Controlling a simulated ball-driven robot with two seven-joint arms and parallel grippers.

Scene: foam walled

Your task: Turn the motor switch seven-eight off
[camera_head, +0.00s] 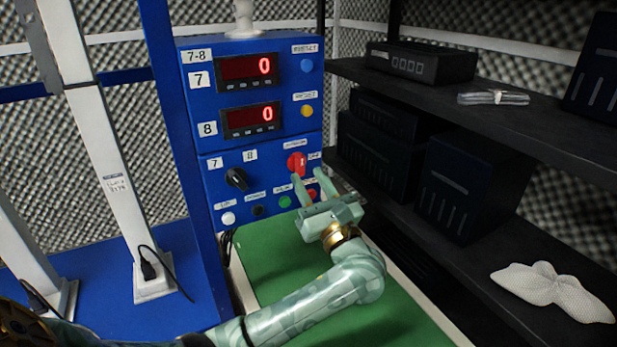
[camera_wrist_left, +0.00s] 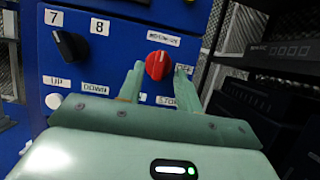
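The red rotary motor switch (camera_head: 296,163) is on the lower right of the blue control panel (camera_head: 235,165), beside small white labels. In the left wrist view the red switch (camera_wrist_left: 158,65) appears between my two fingertips, its white mark nearly upright. My left gripper (camera_head: 308,178) is open, with its fingers spread apart just in front of and below the switch. In the left wrist view the fingers (camera_wrist_left: 160,74) flank the knob, and I cannot tell whether they touch it. The right finger partly covers the off label. My right gripper is not in view.
A black selector knob (camera_head: 237,179) sits left of the switch. White, black, green and red buttons line the panel below. Two red displays (camera_head: 250,67) read 0. Black shelves (camera_head: 480,100) with dark boxes stand right. A green surface (camera_head: 275,250) lies under my arm.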

